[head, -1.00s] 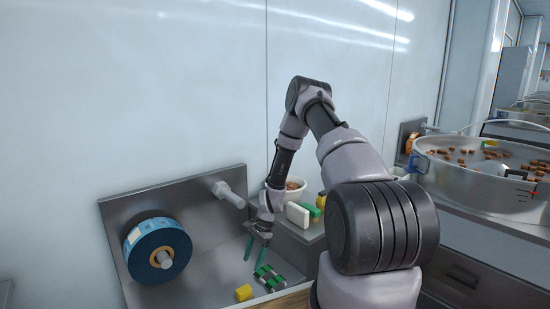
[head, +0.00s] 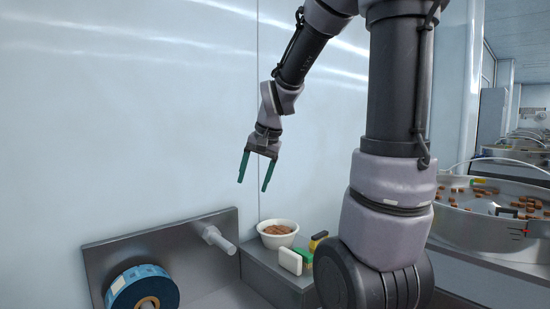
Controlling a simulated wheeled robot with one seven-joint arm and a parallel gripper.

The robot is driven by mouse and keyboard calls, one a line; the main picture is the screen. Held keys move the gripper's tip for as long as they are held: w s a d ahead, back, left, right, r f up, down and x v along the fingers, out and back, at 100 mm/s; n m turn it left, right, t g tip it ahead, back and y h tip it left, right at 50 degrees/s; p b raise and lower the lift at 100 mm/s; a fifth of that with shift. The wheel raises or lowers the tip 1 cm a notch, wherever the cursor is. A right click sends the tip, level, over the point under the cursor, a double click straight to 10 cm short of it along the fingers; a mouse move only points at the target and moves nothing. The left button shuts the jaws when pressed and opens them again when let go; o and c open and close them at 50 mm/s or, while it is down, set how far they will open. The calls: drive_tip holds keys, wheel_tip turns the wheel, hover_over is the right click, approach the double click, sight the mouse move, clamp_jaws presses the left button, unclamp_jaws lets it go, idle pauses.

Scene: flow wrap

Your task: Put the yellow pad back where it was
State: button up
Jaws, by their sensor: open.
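My gripper (head: 255,185) hangs in the air in front of the pale wall, its two green fingers apart and pointing down, with nothing between them. It is well above the grey ledge (head: 262,275). A small yellow pad-like piece with a dark part (head: 318,239) stands on that ledge, behind a green block (head: 303,258) and a white block (head: 290,261). My arm stands close to its right. I cannot tell from this view whether the yellow piece touches the green block.
A white bowl of brown pieces (head: 278,234) sits at the back of the ledge. A blue film roll (head: 142,288) and a metal spindle (head: 219,240) are at lower left. A large metal pan of brown pieces (head: 490,215) stands at right. Air around the gripper is clear.

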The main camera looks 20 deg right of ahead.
drive_tip(key=s+r+n+t, duration=0.1)
drive_tip(key=s+r, duration=0.3)
drive_tip(key=s, duration=0.3)
drive_tip(key=s+r+n+t, duration=0.1)
drive_tip(key=s+r+t, duration=0.1)
drive_tip(key=s+r, duration=0.2)
drive_tip(key=s, duration=0.3)
drive_tip(key=shift+s+n, duration=0.3)
drive_tip(key=shift+s, duration=0.05)
